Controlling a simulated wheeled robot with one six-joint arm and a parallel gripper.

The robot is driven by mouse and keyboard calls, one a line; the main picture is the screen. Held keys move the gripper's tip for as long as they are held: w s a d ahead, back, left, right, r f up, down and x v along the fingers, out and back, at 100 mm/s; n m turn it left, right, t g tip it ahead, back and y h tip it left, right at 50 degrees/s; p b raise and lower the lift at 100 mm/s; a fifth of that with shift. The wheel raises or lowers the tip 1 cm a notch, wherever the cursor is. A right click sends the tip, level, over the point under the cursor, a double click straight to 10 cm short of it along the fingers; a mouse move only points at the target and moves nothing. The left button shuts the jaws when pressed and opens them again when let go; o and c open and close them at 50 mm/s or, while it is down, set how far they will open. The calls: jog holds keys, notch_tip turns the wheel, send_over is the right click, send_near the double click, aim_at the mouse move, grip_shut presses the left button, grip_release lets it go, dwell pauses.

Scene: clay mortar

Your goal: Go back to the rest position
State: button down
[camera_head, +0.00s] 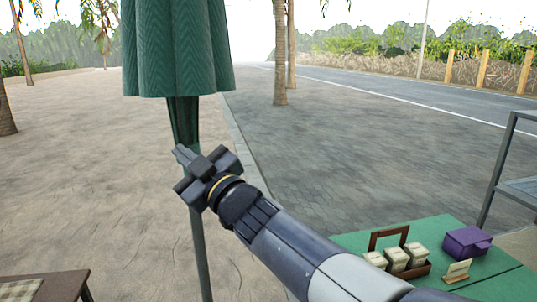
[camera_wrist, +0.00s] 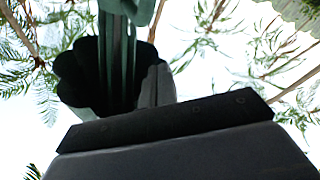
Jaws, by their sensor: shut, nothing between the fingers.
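My gripper (camera_head: 181,153) is raised at the end of my arm in the head view. Its fingers are shut with nothing between them and point up and to the left. It appears in front of the pole of a closed green parasol (camera_head: 178,50); I cannot tell how far apart they are. In the wrist view the camera looks up at the parasol's underside (camera_wrist: 75,75), with sky and branches around it. The dark body of my gripper (camera_wrist: 165,125) fills the bottom of that view.
A green table (camera_head: 350,243) at the lower right holds a wooden caddy with several pale packets (camera_head: 396,258), a purple box (camera_head: 466,241) and a small pale card (camera_head: 457,271). A wooden table (camera_head: 62,284) is at the lower left. A grey metal frame (camera_head: 495,170) stands at the right.

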jog(key=w+f, duration=0.1)
jog(key=w, duration=0.1)
jog(key=w+a+f+b, duration=0.1)
jog(key=shift+w+f+b, duration=0.1)
jog(key=shift+w+b, duration=0.2)
jog(key=shift+w, duration=0.1)
jog(key=shift+f, duration=0.1)
jog(key=s+d+p, duration=0.1)
jog(key=s+d, duration=0.5)
jog(key=s, duration=0.2)
jog(key=w+a+b, duration=0.2)
jog(key=w+a, duration=0.4)
jog(key=w, duration=0.2)
notch_tip(320, 180, up, 35)
jog(key=p, duration=2.9)
jog(key=shift+p, duration=0.4)
